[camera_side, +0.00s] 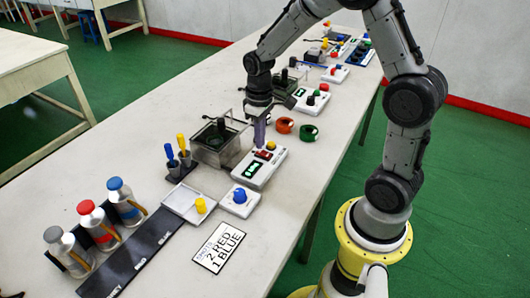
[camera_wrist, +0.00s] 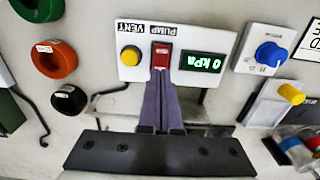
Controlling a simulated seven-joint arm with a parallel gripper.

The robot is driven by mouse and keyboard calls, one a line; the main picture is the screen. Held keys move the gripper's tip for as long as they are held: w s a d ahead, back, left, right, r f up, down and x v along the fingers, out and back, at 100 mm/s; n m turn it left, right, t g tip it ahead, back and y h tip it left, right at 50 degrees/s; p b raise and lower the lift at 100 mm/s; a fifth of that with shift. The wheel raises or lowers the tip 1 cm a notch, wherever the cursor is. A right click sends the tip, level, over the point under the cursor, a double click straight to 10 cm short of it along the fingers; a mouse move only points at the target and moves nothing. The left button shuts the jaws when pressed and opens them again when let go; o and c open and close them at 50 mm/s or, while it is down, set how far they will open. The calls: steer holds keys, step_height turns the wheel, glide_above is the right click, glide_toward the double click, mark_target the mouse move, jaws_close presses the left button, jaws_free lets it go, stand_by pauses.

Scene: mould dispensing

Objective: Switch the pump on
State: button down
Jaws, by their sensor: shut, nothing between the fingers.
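The pump control box (camera_wrist: 213,44) is white, with a yellow button by the VENT label, a red rocker switch (camera_wrist: 160,54) by the PUMP label, and a green display (camera_wrist: 201,62) reading 0 kPa. The labels look upside down in the wrist view. In the side view the box (camera_side: 252,178) lies on the table beneath my gripper (camera_side: 259,146). In the wrist view my gripper (camera_wrist: 159,78) is shut and empty, its purple fingertips at the near edge of the red switch. I cannot tell whether they touch it or which way the rocker is tipped.
A clear chamber (camera_side: 207,157) stands left of the box. A white box with a blue knob (camera_side: 240,197) is in front of it. Orange (camera_side: 284,125) and green (camera_side: 307,132) rings lie to the right. Several capped bottles stand at front left. A printed card (camera_side: 220,247) lies in front.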

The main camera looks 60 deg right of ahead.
steer(key=shift+f, duration=0.9)
stand_by(0.4)
steer(key=shift+r, duration=3.55)
step_height(320, 180, up, 6)
steer(key=t, duration=0.2)
glide_above(260, 151)
steer(key=a, duration=0.2)
steer(key=s+a+r+n+t, duration=0.1)
steer(key=s+a+r+t, duration=0.1)
steer(key=s+a+r, duration=0.4)
steer(key=s+f+t, duration=0.1)
steer(key=s, duration=1.1)
steer(key=shift+s+a+f+m+t, duration=0.15)
steer(key=shift+s+f+m+t, duration=0.15)
steer(key=shift+m, duration=0.1)
